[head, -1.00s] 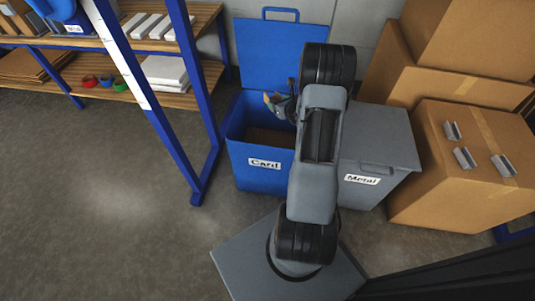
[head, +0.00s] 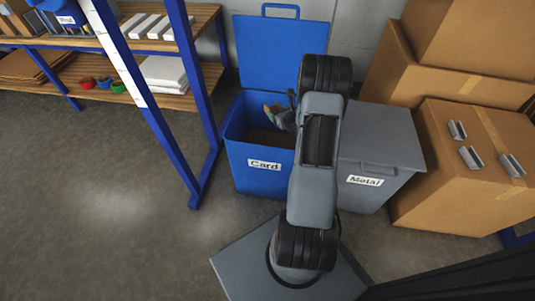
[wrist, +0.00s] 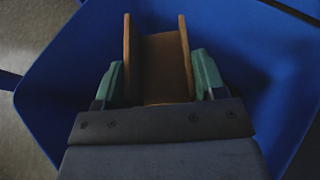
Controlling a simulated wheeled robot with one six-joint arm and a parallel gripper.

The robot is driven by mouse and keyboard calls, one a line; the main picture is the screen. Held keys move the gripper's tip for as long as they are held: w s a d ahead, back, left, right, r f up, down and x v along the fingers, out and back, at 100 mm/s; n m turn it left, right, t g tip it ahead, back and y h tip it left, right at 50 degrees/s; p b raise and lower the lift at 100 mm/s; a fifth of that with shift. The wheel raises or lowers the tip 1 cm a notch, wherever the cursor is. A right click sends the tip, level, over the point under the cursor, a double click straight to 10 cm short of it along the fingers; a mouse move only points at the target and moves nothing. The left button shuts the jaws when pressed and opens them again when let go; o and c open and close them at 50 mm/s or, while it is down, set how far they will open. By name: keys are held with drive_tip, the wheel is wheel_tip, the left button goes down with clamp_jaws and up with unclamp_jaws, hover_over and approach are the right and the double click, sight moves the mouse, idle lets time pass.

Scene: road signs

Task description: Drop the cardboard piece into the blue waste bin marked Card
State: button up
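The blue bin (head: 239,155) has a white Card label, and its blue lid (head: 281,52) stands open against the wall behind. Inside the bin's bottom, a brown surface shows in the head view. My gripper (wrist: 157,80) has green fingers and is over the bin's opening, with blue bin walls around it in the wrist view. The fingers are closed against the outer sides of a brown, channel-shaped cardboard piece (wrist: 161,62). In the head view the piece (head: 270,111) shows small at the gripper, partly hidden by my arm.
A grey bin (head: 380,133) labelled Metal, lid closed, stands right of the Card bin. Stacked cardboard boxes (head: 440,200) are further right, with several metal brackets on top. A blue-framed shelf (head: 200,90) stands at the left. Bare floor (head: 100,190) lies in front.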

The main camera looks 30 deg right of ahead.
drive_tip(key=o, duration=0.5)
drive_tip(key=shift+p+v, duration=1.9)
drive_tip(key=shift+v, duration=5)
drive_tip(key=shift+d+r, duration=0.1)
